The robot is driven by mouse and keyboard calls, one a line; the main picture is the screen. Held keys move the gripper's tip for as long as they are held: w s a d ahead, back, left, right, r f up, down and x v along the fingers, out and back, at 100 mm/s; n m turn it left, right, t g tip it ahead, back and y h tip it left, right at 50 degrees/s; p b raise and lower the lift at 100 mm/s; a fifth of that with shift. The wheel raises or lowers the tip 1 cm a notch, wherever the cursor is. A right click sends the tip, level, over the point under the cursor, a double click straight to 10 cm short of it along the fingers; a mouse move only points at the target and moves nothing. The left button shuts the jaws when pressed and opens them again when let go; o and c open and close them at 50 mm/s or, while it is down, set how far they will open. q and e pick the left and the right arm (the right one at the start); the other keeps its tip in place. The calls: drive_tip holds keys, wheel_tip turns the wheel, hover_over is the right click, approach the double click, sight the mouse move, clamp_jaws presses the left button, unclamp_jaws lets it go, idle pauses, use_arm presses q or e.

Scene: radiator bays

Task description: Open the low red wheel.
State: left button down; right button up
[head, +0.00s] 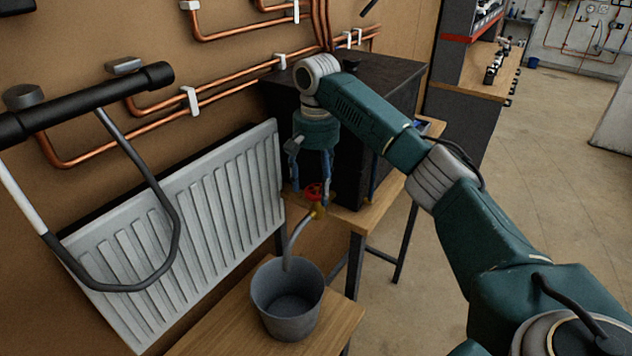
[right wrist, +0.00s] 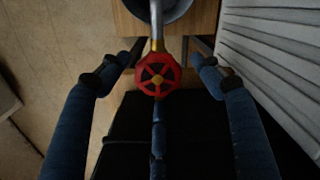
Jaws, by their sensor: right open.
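The low red wheel (head: 314,192) sits on a brass valve with a grey spout (head: 296,236) that bends down over a grey bucket (head: 287,303). My right gripper (head: 312,177) points down just above the wheel. In the right wrist view the wheel (right wrist: 157,76) is a red ring with spokes and a yellow hub. It lies between the spread blue fingers of my right gripper (right wrist: 166,66), which is open. The side fingers stand apart from the rim; I cannot tell whether the middle finger touches it. My left gripper is not in view.
A white radiator (head: 190,220) stands left of the valve against the wall. A dark box (head: 385,80) is behind my right arm. Copper pipes (head: 170,108) run along the wall. The bucket stands on a low wooden bench (head: 225,325). Open floor (head: 540,150) lies to the right.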

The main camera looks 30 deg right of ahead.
drive_tip(key=shift+s, duration=0.15)
drive_tip(key=c, duration=1.1)
drive_tip(key=shift+c, duration=0.2)
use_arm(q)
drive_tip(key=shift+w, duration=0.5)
use_arm(e)
drive_tip(key=shift+n, duration=0.3)
drive_tip(key=n, duration=0.9)
drive_tip(key=shift+n, duration=0.4)
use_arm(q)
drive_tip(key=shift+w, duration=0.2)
use_arm(e)
drive_tip(key=n, duration=0.5)
drive_tip(key=shift+n, duration=0.4)
